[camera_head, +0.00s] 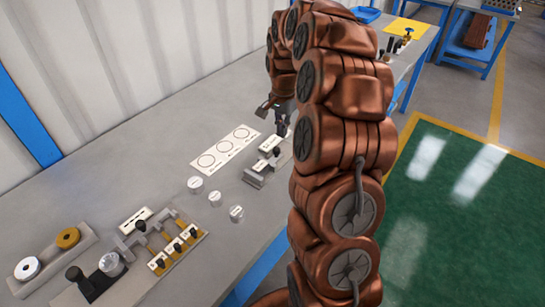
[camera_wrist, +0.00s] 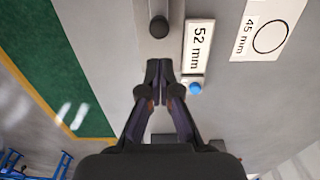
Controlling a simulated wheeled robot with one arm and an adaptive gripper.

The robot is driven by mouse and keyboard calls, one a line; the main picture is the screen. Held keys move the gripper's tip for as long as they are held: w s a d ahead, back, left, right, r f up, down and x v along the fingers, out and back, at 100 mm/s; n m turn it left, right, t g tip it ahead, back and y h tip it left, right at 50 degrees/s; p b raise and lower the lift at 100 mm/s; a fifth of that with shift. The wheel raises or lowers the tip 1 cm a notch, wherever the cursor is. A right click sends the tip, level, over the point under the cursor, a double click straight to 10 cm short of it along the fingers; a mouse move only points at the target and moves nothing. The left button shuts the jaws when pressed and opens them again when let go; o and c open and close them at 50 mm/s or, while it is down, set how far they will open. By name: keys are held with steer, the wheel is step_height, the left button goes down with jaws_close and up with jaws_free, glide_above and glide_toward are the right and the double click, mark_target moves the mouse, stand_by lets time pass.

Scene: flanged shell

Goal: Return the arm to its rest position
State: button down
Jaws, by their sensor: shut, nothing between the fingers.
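My copper-coloured arm (camera_head: 345,130) rises on the right side of the head view and bends over toward the grey bench. My gripper (camera_wrist: 160,68) is shut and empty in the wrist view, with its fingertips together. It points at the bench near a black knob (camera_wrist: 158,27) on a grey fixture. In the head view the gripper (camera_head: 282,128) is partly hidden behind my arm, close to that fixture (camera_head: 262,170). I cannot tell its exact height above the bench.
A "52 mm" label (camera_wrist: 196,47) with a blue button lies beside the fixture. A white card with circles (camera_head: 223,147) and several small round pieces sit on the bench (camera_head: 130,185). A fixture with levers (camera_head: 165,245) stands at front left. Green floor (camera_head: 455,200) lies right.

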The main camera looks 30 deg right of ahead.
steer(key=shift+r, duration=0.35)
stand_by(0.3)
steer(key=s+a+r+n, duration=0.35)
steer(key=s+a, duration=0.25)
steer(key=a, duration=0.2)
steer(key=s+a+r+n, duration=0.2)
steer(key=s+a+n, duration=0.2)
steer(key=s+a, duration=0.4)
steer(key=s+a+n+g, duration=0.1)
steer(key=s+a+n, duration=0.2)
steer(key=s, duration=0.6)
steer(key=s+a+f+n, duration=0.1)
steer(key=s+a+n, duration=0.2)
steer(key=s, duration=0.7)
steer(key=shift+s+a+f+g, duration=0.25)
steer(key=shift+a+g, duration=0.15)
steer(key=shift+a, duration=0.4)
